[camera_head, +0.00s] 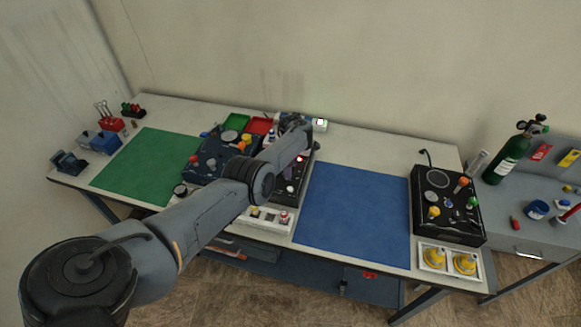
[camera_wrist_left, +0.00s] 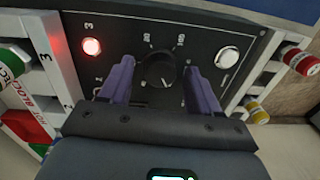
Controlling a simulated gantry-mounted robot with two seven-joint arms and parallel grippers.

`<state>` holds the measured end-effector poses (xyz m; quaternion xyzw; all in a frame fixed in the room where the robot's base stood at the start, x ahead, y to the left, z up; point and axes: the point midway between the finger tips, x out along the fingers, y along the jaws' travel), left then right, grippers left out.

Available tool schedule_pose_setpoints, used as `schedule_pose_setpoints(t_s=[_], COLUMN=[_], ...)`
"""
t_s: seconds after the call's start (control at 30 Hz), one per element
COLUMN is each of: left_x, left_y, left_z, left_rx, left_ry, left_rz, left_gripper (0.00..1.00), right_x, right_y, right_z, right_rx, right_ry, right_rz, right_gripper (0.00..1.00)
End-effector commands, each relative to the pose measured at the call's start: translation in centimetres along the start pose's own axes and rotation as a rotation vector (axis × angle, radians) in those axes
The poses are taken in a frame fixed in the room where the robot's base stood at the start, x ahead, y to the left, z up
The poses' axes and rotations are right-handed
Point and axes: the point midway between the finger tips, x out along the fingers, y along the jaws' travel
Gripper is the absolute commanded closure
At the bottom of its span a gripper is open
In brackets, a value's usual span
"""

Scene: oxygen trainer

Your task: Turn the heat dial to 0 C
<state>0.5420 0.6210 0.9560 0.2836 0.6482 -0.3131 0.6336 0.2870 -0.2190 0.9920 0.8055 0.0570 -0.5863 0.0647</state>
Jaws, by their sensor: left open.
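The heat dial (camera_wrist_left: 159,71) is a round black knob on a dark panel (camera_wrist_left: 122,27) with small white marks around it. The marks are too small to read surely, and I cannot tell its exact setting. My left gripper (camera_wrist_left: 158,68) is open, with one purple finger on each side of the dial. A gap shows beside the knob, and whether either finger touches it is unclear. In the head view my left arm reaches over the panel (camera_head: 288,190) and hides the dial. My right gripper is in neither view.
On the panel, a red lamp (camera_wrist_left: 92,46) glows left of the dial and a white round button (camera_wrist_left: 227,57) sits right. White strips with colored knobs flank the panel. In the head view, a blue mat (camera_head: 355,215) and a green mat (camera_head: 150,165) lie clear.

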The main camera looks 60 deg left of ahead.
Motion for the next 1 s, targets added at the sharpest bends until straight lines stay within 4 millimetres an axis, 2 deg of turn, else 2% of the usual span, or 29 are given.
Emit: schedule_pose_setpoints(t_s=[0.23, 0.7, 0.83, 1.0], left_x=[-1.2, -8.6, -10.0, -10.8], left_y=[0.1, 0.1, 0.1, 0.0], left_z=[0.0, 0.0, 0.0, 0.0], left_rx=[0.000, -0.001, -0.001, 0.000], left_ry=[0.000, -0.001, 0.000, 0.001], left_rz=[0.002, 0.002, 0.001, 0.000], left_gripper=[0.38, 0.38, 0.38, 0.38], right_x=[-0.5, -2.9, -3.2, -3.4], right_y=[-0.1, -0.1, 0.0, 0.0], right_z=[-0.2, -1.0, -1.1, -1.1], right_rx=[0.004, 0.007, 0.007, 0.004], right_ry=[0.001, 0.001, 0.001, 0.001], right_rz=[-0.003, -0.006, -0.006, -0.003], right_gripper=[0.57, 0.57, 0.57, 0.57])
